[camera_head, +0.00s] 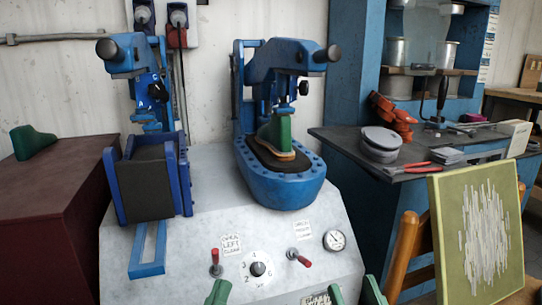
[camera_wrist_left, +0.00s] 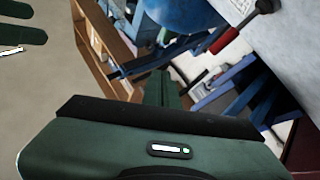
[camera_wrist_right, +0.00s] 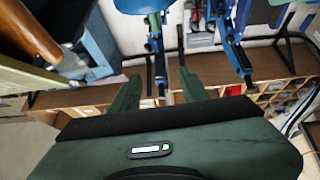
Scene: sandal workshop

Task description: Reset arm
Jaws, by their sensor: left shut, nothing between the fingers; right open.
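My left gripper (camera_head: 218,292) shows at the bottom edge of the head view, in front of the press panel. In the left wrist view its green fingers (camera_wrist_left: 161,88) are together with nothing between them. My right gripper (camera_head: 355,292) is at the bottom edge, further right, its two green fingers apart. In the right wrist view the fingers (camera_wrist_right: 160,90) are spread and empty. Both grippers are low, in front of the machine, and seem to touch nothing. Most of both arms is outside the head view.
The press (camera_head: 180,240) has two red levers (camera_head: 300,257), a dial and a gauge. A green shoe last (camera_head: 276,135) stands on its right station. Another last (camera_head: 32,142) lies on the dark red cabinet (camera_head: 50,220). A chair and framed picture (camera_head: 478,240) stand close on the right.

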